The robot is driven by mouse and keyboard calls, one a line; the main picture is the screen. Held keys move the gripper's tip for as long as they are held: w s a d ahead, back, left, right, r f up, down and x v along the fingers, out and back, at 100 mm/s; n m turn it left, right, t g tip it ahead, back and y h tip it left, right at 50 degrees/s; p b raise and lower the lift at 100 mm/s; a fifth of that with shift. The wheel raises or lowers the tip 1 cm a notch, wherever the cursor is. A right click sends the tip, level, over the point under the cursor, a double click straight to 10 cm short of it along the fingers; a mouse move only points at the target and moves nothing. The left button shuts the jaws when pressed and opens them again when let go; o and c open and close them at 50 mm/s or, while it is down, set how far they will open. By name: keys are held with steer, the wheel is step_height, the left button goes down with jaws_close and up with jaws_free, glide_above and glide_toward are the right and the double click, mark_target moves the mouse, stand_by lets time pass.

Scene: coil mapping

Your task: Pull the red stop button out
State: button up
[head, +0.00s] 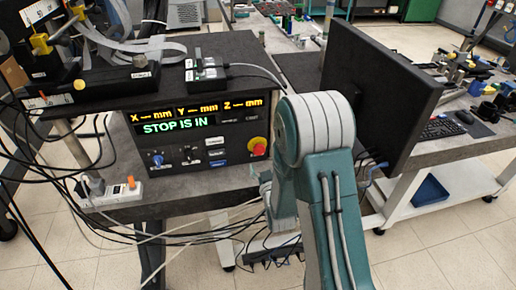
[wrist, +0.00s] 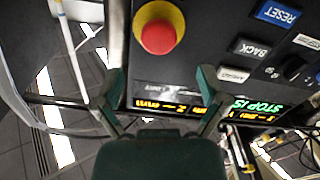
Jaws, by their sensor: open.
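The red stop button (head: 259,149) with its yellow collar is on the right of the black control panel (head: 175,165). The panel's display (head: 180,126) reads "STOP IS IN". In the wrist view the red button (wrist: 158,38) is at the top, slightly left of centre, and the panel appears upside down. My gripper (wrist: 160,80) is open, with its two fingers apart below the button in that view and nothing between them. In the head view my arm is right of the panel, and the fingertips cannot be made out.
Blue, white and black controls, including a RESET button (wrist: 277,13), are beside the stop button. A black monitor (head: 375,85) stands right of my arm. Loose cables (head: 165,235) hang in front of the bench. A power strip (head: 110,194) lies at the left.

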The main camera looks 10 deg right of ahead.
mark_target(259, 151)
steer(key=w, duration=0.7)
